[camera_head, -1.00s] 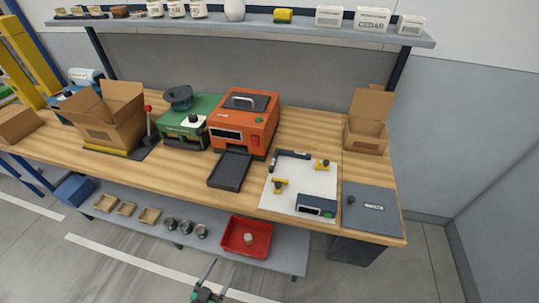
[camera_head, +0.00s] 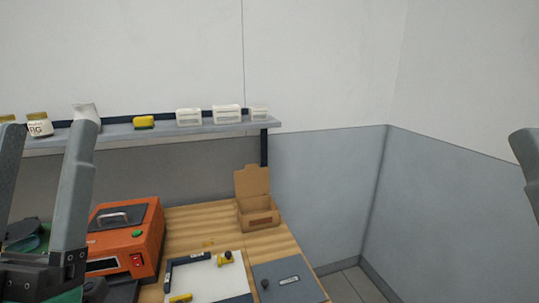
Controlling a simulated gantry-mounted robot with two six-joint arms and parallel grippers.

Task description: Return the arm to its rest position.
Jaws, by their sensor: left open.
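My left gripper (camera_head: 48,122) stands large and close at the left edge, its two grey fingers pointing up and apart. Nothing shows between them but the bench and shelf behind.
Beyond the left gripper are an orange machine (camera_head: 126,236), a white board (camera_head: 206,280), a grey panel (camera_head: 290,280) and an open cardboard box (camera_head: 258,216) on the bench. The middle right, before the wall, is clear.

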